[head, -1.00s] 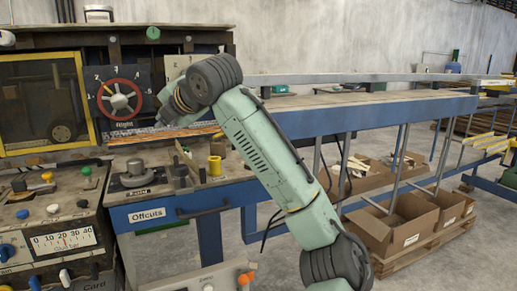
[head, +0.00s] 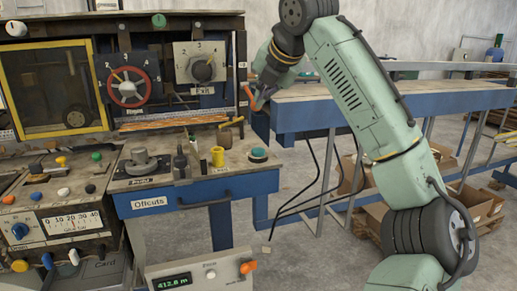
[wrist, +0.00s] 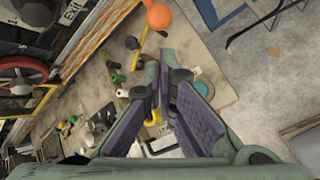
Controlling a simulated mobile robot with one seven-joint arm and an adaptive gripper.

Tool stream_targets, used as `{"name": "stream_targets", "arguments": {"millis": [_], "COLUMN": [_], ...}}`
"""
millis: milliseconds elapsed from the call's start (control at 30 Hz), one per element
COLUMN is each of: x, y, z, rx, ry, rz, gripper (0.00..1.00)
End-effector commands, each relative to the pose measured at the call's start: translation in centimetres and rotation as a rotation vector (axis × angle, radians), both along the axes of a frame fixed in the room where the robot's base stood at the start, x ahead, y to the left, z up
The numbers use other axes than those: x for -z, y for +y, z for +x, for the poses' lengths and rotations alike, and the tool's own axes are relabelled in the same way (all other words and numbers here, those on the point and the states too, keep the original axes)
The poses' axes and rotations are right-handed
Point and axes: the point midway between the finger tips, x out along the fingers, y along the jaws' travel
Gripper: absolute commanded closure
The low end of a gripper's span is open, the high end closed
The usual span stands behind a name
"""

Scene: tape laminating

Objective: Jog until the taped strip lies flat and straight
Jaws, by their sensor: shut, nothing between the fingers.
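A long orange strip (head: 172,124) lies along the slot below the dials in the head view, and it also shows at the upper left of the wrist view (wrist: 92,38). I cannot tell whether it is taped, flat or straight. My gripper (head: 261,99) is at the right end of the machine, beside an orange handle and above the bench edge. In the wrist view my gripper (wrist: 164,62) is shut and empty over the bench. A round teal-topped button (head: 258,154) stands on the bench below; the right finger partly hides it in the wrist view (wrist: 204,88).
A red handwheel (head: 128,87) and an Exit dial (head: 202,67) are on the panel. An orange ball knob (wrist: 159,16) stands close to my fingers. A yellow cylinder (head: 217,156) and dark parts crowd the bench. A blue-framed table (head: 390,110) is at right.

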Motion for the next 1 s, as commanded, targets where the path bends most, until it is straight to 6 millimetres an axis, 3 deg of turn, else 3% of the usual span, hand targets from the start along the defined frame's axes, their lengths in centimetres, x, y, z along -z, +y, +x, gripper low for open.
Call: {"name": "stream_targets", "arguments": {"millis": [233, 567, 800, 1000], "x": [1.7, 6.9, 8.5, 8.8], "y": [-0.1, 0.0, 0.0, 0.0], "z": [0.0, 0.0, 0.0, 0.0], "rx": [0.003, 0.001, 0.000, 0.001], "ry": [0.001, -0.001, 0.001, -0.001], "rz": [0.000, 0.001, 0.002, 0.001], "gripper": [1.00, 1.00, 1.00, 1.00]}}
